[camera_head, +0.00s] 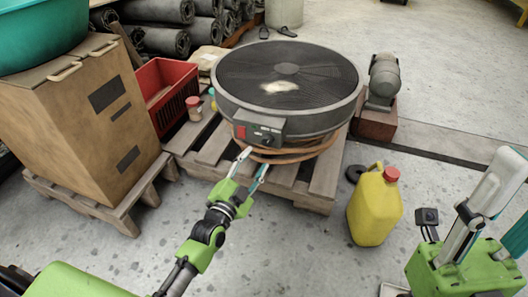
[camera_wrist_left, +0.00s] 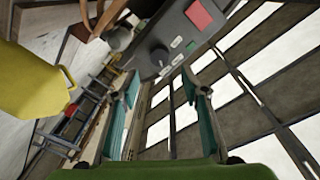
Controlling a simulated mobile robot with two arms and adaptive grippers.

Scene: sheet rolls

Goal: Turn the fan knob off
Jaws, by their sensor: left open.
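The large round black fan (camera_head: 320,112) lies on a wooden pallet. Its grey control box (camera_head: 270,127) is on the near side, with a red switch (camera_head: 241,132) on its left part. In the left wrist view, the box (camera_wrist_left: 178,30) shows a dark round knob (camera_wrist_left: 159,56) beside the red switch (camera_wrist_left: 199,14). My left gripper (camera_head: 254,163) is open and empty, just below and in front of the box. In the left wrist view its fingers (camera_wrist_left: 159,88) point toward the knob, with a visible gap before it. My right gripper's fingers do not show.
A yellow jug (camera_head: 374,208) with a red cap stands right of the pallet (camera_head: 314,188). A motor (camera_head: 384,78) sits behind right. Open floor lies in front.

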